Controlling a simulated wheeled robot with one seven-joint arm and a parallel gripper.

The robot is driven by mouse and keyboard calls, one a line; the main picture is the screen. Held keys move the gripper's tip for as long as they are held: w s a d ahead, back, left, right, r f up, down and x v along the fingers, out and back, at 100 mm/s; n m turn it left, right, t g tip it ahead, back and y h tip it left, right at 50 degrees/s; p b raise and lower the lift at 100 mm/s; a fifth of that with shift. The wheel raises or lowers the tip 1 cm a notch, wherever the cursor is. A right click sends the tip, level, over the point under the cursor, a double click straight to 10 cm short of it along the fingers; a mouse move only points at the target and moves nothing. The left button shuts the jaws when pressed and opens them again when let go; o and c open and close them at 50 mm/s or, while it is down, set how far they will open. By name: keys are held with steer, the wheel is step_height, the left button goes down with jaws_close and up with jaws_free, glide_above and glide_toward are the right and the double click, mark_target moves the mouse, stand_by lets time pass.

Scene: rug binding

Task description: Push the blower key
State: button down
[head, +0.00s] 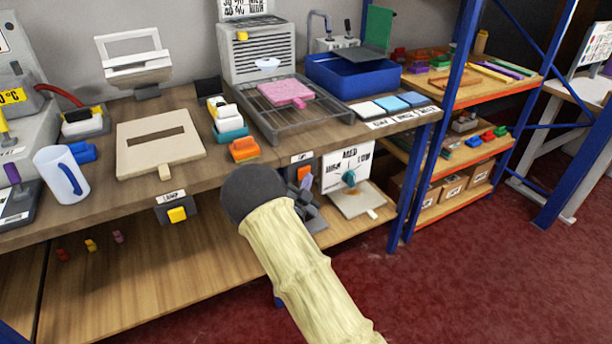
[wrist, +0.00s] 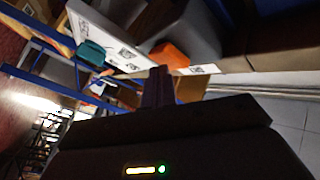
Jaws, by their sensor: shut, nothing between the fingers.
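The orange key (head: 303,173) sits in a grey housing under the bench's front edge, below a small white label too small to read; I take it to be the blower key. It also shows in the wrist view (wrist: 170,55), just beyond the fingertips. My gripper (head: 306,181) is shut and empty, its dark purplish fingers pointing at the orange key. The fingers also show in the wrist view (wrist: 158,78). They overlap the key's lower part in the picture; I cannot tell whether they touch it. My arm hides part of the housing in the head view.
Right of the key is a white panel (head: 334,170) with a teal dial (head: 349,178), marked MED and LOW. A yellow key (head: 177,214) sits on another box to the left. A grilled machine (head: 256,55) and a pink block (head: 286,92) stand on the bench above.

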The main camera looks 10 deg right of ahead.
steer(key=shift+s, duration=0.1)
steer(key=shift+s+d, duration=0.25)
steer(key=shift+s, duration=0.5)
steer(key=shift+s, duration=0.15)
steer(key=s, duration=0.1)
steer(key=s+d, duration=0.1)
steer(key=s, duration=0.1)
steer(key=s+b, duration=0.1)
steer(key=shift+s+d, duration=0.25)
steer(key=shift+d, duration=0.05)
stand_by(0.5)
